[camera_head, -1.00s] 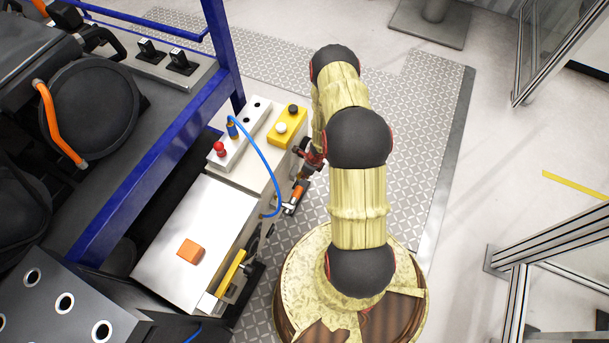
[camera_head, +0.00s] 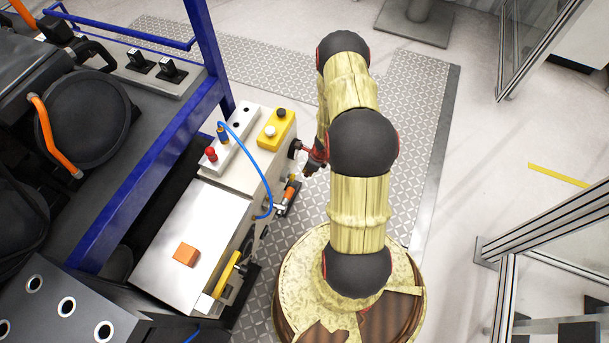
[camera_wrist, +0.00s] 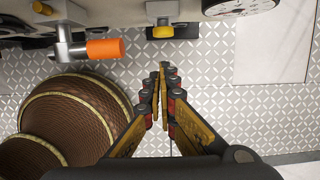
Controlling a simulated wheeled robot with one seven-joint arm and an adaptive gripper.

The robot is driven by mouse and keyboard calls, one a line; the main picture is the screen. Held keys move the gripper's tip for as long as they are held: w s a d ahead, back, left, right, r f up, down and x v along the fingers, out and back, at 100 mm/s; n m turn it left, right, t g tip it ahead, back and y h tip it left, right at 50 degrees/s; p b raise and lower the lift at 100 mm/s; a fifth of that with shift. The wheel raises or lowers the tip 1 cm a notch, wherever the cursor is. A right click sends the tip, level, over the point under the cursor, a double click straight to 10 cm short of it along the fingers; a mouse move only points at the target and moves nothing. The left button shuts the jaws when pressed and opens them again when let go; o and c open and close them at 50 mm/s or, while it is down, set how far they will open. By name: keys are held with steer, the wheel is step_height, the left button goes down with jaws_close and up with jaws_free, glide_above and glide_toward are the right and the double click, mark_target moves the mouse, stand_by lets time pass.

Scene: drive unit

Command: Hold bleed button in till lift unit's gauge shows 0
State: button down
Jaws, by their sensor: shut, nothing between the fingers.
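The lift unit (camera_head: 235,172) is a pale box left of my arm in the head view. A dark round gauge (camera_head: 294,148) sticks out of its side; in the wrist view, part of the gauge's white face (camera_wrist: 238,8) shows at the top edge, its needle unreadable. A yellow button-like part (camera_wrist: 163,31) on a dark mount is at top centre of the wrist view; I cannot tell if it is the bleed button. My gripper (camera_wrist: 163,68) is shut and empty, its tips just below that part in the picture, apparently apart from it. In the head view my gripper (camera_head: 313,165) is partly hidden by my arm.
An orange-handled lever (camera_wrist: 105,48) sits left of my fingers. A blue hose (camera_head: 262,165) loops over the unit's side. A yellow box with two buttons (camera_head: 276,130) and a silver plate with an orange block (camera_head: 186,254) are on top. Patterned floor lies right of the unit.

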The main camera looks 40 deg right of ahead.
steer(key=shift+v, duration=1.05)
steer(key=shift+w+a, duration=0.1)
steer(key=s+a+r+n+y, duration=0.1)
steer(key=a+n+y, duration=0.1)
steer(key=a+n, duration=0.3)
steer(key=a+r+n+g+y, duration=0.1)
steer(key=a+r+n, duration=0.35)
steer(key=r, duration=0.55)
steer(key=a+r+n+y, duration=0.1)
steer(key=a+r+n, duration=0.4)
steer(key=r, duration=0.5)
steer(key=s+a+r+n+t+h, duration=0.1)
steer(key=s+a+r+n, duration=0.3)
steer(key=r, duration=0.8)
steer(key=s+a+r+n+t+h, duration=0.1)
steer(key=s+a+r+n, duration=0.3)
steer(key=r, duration=0.9)
steer(key=s+a+r+n+t+h, duration=0.2)
steer(key=s+a+r+n+h, duration=0.1)
steer(key=r+n, duration=0.6)
step_height(320, 180, up, 4)
steer(key=shift+s+a, duration=0.55)
steer(key=shift+a, duration=0.35)
